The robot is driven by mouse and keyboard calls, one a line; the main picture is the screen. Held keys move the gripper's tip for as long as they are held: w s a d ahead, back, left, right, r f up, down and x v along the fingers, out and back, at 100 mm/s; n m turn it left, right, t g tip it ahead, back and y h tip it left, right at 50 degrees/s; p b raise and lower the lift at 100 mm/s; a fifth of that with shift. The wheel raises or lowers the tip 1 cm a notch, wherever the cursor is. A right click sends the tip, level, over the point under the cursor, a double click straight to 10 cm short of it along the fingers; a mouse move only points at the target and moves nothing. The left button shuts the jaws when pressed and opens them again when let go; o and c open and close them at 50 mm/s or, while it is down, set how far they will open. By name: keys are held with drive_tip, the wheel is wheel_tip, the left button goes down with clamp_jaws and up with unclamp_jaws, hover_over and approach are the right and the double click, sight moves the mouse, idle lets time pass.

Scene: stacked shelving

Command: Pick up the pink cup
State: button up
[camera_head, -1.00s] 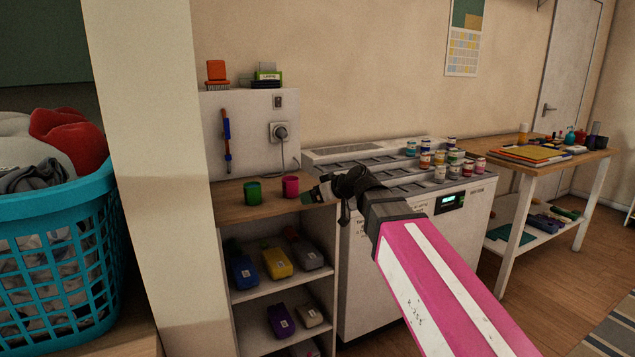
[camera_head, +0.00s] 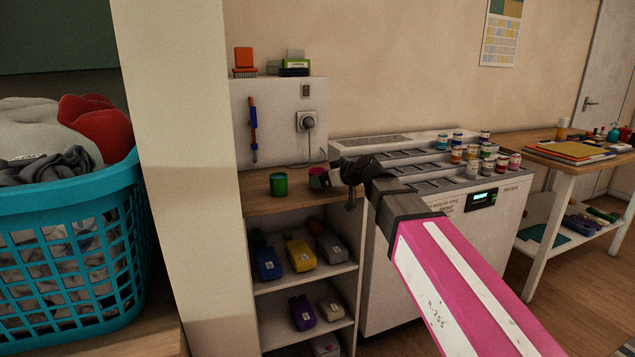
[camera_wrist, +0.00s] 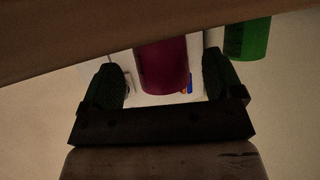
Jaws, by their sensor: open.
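The pink cup (camera_head: 318,178) stands upright on the wooden top of the small shelf unit, just right of the green cup (camera_head: 279,184). My gripper (camera_head: 340,178) is at the cup's right side and hides part of it. In the wrist view the pink cup (camera_wrist: 162,66) shows between the two fingers of my open gripper (camera_wrist: 168,75), with a gap on each side. The green cup (camera_wrist: 247,38) is outside the fingers there.
The wooden shelf top (camera_head: 258,205) fills one side of the wrist view. A white panel with a socket (camera_head: 307,121) stands behind the cups. A white machine (camera_head: 400,285) with several small jars is to the right. A blue laundry basket (camera_head: 75,205) is at left.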

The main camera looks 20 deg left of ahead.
drive_tip(key=x, duration=0.4)
drive_tip(key=shift+s, duration=0.1)
drive_tip(key=shift+d, duration=0.1)
drive_tip(key=shift+c, duration=0.3)
drive_tip(key=c, duration=1)
drive_tip(key=shift+r, duration=0.1)
